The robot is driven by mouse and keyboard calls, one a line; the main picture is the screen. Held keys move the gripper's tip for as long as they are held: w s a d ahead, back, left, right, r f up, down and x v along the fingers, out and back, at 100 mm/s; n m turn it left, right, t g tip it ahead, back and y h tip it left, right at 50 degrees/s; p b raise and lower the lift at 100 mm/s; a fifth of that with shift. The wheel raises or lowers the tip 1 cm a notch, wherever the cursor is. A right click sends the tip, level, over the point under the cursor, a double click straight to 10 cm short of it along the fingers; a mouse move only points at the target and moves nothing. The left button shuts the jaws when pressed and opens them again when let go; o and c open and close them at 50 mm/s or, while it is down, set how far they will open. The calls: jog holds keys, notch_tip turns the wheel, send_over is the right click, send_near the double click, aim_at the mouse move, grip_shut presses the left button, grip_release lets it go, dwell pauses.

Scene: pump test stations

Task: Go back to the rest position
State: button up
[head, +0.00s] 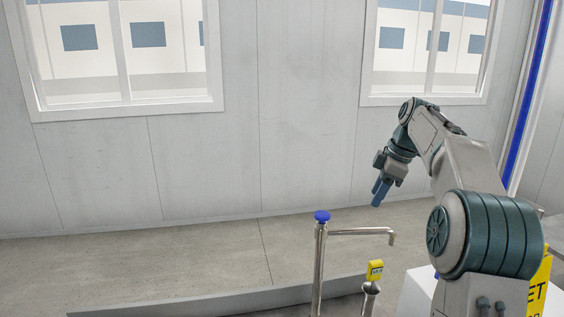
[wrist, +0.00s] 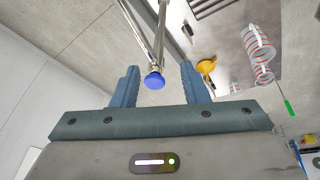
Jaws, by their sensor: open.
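My gripper (head: 381,193) hangs in the air at the end of my raised arm, in front of the wall and below the right window. Its blue fingers point downward. In the wrist view my gripper (wrist: 159,68) has its two fingers spread wide, with nothing held. A blue cap (head: 321,216) tops a metal standpipe with a side spout. In the wrist view the blue cap (wrist: 154,81) shows between the fingers, but it looks farther off and is not gripped. In the head view the gripper is up and to the right of it.
A yellow gauge-like unit (head: 375,269) sits on a short metal post near the spout (head: 362,231). The wrist view shows a yellow funnel-like part (wrist: 206,66), a clear red-marked tube (wrist: 258,50) and a green-handled item (wrist: 290,107).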

jog(key=s+a+m+h, duration=0.1)
jog(key=s+a+m, duration=0.3)
jog(key=s+a, duration=0.3)
jog(key=s+a+f+m+t+h, duration=0.1)
jog(key=s+f+m, duration=0.4)
jog(key=s, duration=0.8)
jog(key=s+a+f+m+h, duration=0.1)
jog(key=s+f+m, duration=0.4)
jog(key=s, duration=0.8)
notch_tip(320, 180, down, 3)
jog(key=shift+s+a+f+m+t, duration=0.1)
jog(key=shift+s+a+m+t, duration=0.2)
jog(key=shift+a+t, duration=0.15)
